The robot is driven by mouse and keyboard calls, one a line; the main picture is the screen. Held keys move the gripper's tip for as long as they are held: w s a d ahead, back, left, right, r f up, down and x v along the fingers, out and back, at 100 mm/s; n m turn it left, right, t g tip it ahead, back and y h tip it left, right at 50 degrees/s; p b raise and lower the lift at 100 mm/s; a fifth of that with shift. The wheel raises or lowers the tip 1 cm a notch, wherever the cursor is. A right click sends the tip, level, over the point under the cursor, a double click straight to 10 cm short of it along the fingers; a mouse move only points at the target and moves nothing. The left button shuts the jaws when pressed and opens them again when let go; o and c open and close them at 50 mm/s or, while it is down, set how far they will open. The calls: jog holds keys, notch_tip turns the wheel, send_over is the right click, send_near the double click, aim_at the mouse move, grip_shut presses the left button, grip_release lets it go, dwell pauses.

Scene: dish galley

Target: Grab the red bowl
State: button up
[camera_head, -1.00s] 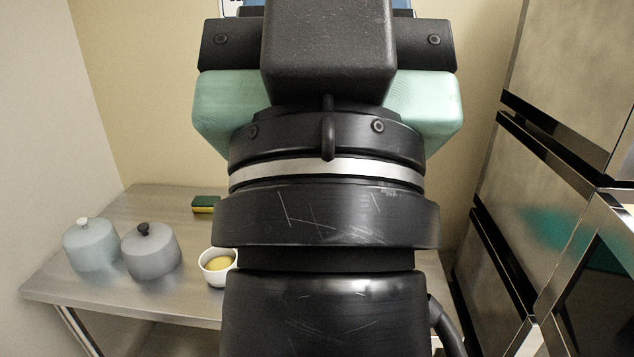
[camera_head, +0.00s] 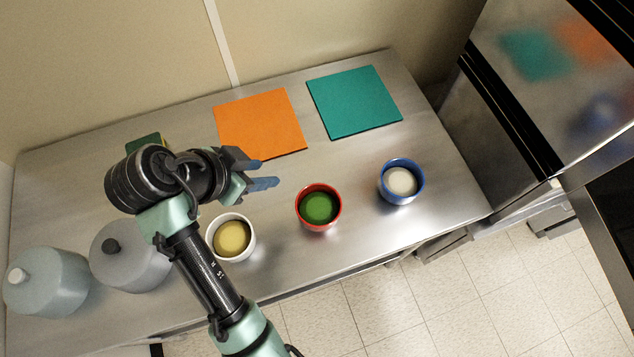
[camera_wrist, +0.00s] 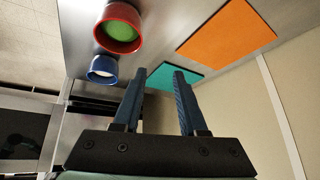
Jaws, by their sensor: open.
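The red bowl (camera_head: 319,225) stands upright on the steel table, with something green inside it. It also shows at the upper left of the wrist view (camera_wrist: 121,46). My gripper (camera_head: 270,173) is open and empty, to the left of the red bowl and a little farther back in the head view. Its two blue fingers (camera_wrist: 157,82) point toward the far part of the table in the wrist view, apart from the bowl. Nothing hides the red bowl in the head view.
A white bowl (camera_head: 249,254) with yellow contents is left of the red one; a blue bowl (camera_head: 415,196) with white contents is right. Orange (camera_head: 260,122) and teal (camera_head: 354,102) mats lie behind. Two lidded grey pots (camera_head: 46,285) (camera_head: 131,268) stand left, a sponge (camera_head: 143,143) behind.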

notch_tip(320, 180, down, 2)
jog(key=s+d+g, duration=0.1)
jog(key=s, duration=0.1)
jog(key=p, duration=0.1)
send_near(304, 189)
notch_tip(304, 189, down, 3)
jog(key=shift+m+h, duration=0.3)
jog(key=shift+m, duration=0.1)
jog(key=shift+w+d+r+p+x, duration=0.15)
jog(key=shift+p+x, duration=0.15)
jog(key=shift+x, duration=0.75)
jog(key=shift+w+r+p+x, duration=0.1)
jog(key=shift+p+x, duration=0.15)
jog(key=shift+x, duration=0.75)
jog(key=shift+w+d+r+p+x, duration=0.15)
jog(key=shift+p+x, duration=0.15)
jog(key=shift+x, duration=0.75)
grip_shut()
jog(key=shift+a, duration=0.1)
